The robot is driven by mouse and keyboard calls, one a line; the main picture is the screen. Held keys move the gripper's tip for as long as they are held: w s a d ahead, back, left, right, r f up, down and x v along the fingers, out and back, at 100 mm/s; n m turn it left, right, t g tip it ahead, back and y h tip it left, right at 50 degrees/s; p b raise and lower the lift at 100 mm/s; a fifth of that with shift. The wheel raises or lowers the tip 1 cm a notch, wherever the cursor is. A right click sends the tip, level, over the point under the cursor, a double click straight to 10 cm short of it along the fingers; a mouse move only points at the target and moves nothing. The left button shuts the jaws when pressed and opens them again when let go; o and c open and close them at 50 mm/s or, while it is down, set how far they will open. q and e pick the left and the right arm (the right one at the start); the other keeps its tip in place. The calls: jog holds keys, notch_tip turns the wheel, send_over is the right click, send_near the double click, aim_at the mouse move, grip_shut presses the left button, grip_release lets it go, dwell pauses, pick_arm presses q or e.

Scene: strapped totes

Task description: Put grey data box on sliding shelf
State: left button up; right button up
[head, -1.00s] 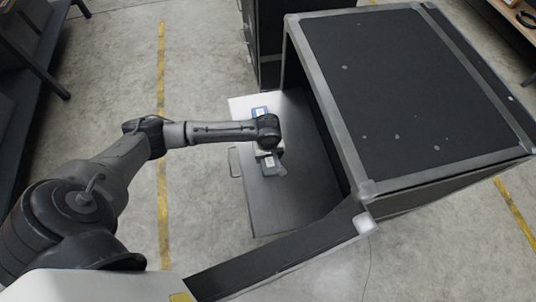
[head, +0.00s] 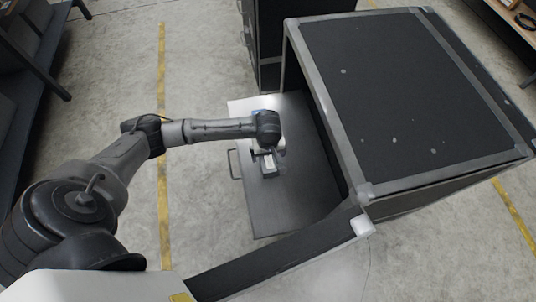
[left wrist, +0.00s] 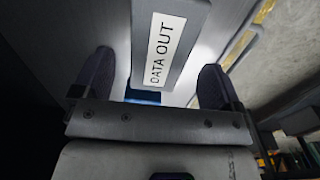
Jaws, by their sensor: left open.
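The grey data box (head: 269,166) lies on the pulled-out sliding shelf (head: 290,205) in the head view. In the left wrist view the box (left wrist: 187,32) shows its white "DATA OUT" label. Part of the box is hidden by the wrist in the head view. My right gripper is not in view.
A blue item (head: 258,112) shows partly behind my wrist, on the shelf's light far end. A large dark case (head: 400,90) stands right of the shelf. Another dark case (head: 270,45) stands behind. A handle (head: 233,163) is on the shelf's left edge.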

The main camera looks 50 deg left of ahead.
aim_at(268, 157)
pick_arm(q)
notch_tip(268, 157, up, 9)
jog(key=p, duration=0.3)
jog(key=s+d+f+m+t+h, duration=0.2)
jog(key=s+d+f+m, duration=0.2)
jog(key=s+d+m, duration=0.7)
jog(key=s+a+r+m+t+y, duration=0.1)
jog(key=s+a+m, duration=0.1)
jog(key=s, duration=0.8)
jog(key=shift+s+a+r+m+t+y, duration=0.15)
jog(key=shift+s+r+m+t+y, duration=0.15)
jog(key=shift+s+r+m+y, duration=0.15)
jog(key=shift+w+f, duration=0.1)
